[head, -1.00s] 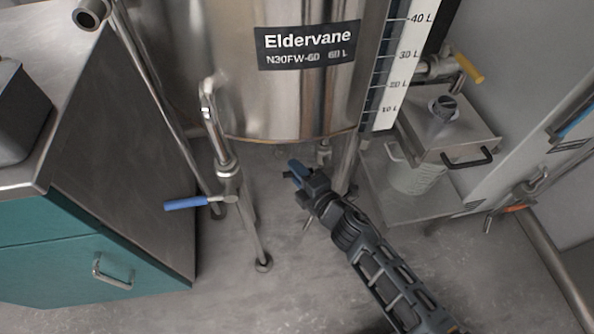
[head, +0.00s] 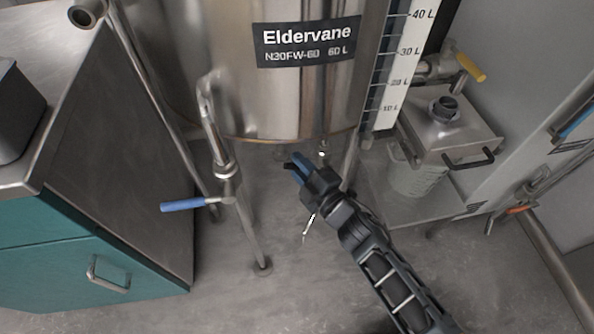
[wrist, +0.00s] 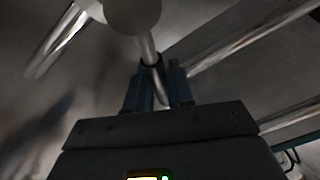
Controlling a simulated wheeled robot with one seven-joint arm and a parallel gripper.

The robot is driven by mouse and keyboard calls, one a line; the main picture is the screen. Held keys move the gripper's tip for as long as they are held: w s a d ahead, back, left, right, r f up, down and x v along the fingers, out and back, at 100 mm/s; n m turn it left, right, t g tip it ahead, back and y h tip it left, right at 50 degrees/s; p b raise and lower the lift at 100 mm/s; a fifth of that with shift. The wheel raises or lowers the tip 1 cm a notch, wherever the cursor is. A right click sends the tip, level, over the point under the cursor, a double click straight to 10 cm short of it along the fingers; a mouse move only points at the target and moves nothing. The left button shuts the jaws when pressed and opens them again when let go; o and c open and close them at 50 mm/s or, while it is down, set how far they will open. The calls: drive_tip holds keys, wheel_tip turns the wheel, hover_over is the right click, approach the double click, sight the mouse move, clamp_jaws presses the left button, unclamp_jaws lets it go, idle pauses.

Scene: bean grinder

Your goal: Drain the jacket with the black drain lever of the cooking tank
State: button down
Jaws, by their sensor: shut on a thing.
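The steel cooking tank (head: 290,100) stands at the top middle of the head view, on thin legs. My gripper (head: 301,168) is low under its bottom edge, its blue-tipped fingers pointing up and left. In the wrist view my gripper (wrist: 160,80) is closed around a thin metal rod with a black sleeve (wrist: 151,60), which I take for the drain lever. The rod runs up to a round pale metal part (wrist: 132,14). In the head view my fingers mostly hide the lever. Whether the jacket is draining cannot be seen.
A blue-handled valve (head: 184,205) sits on a pipe left of my gripper. A yellow-handled valve (head: 470,67) and a lidded steel container (head: 450,135) are at the right. A teal cabinet (head: 85,265) stands at the left. The floor in front is clear.

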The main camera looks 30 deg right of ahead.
drive_tip(key=r+m, duration=0.1)
drive_tip(key=d+r+m+t+b, duration=0.1)
drive_tip(key=m, duration=0.1)
drive_tip(key=shift+s+d+m+t, duration=0.2)
drive_tip(key=shift+m+t, duration=0.1)
drive_tip(key=m, duration=0.1)
drive_tip(key=d+r+m+t+b, duration=0.1)
drive_tip(key=m, duration=0.2)
drive_tip(key=shift+s+d+r+h+b, duration=0.25)
drive_tip(key=shift+d+h+b, duration=0.1)
drive_tip(key=shift+d+h, duration=0.05)
drive_tip(key=shift+s+d+r+m+t+h+b, duration=0.2)
drive_tip(key=shift+d+m+t+h+b, duration=0.3)
drive_tip(key=shift+m, duration=0.85)
drive_tip(key=shift+s+d+r+m+t+h+b, duration=0.2)
drive_tip(key=shift+d+m+h+b, duration=0.25)
drive_tip(key=shift+d+m+h, duration=0.65)
drive_tip(key=shift+s+d+r+m+t+h+b, duration=0.15)
drive_tip(key=shift+d+r+m+t+h+b, duration=0.25)
drive_tip(key=shift+m, duration=1.25)
drive_tip(key=shift+f, duration=0.15)
drive_tip(key=c, duration=1.1)
unclamp_jaws()
drive_tip(key=shift+p+v, duration=0.3)
drive_tip(key=shift+v, duration=3.6)
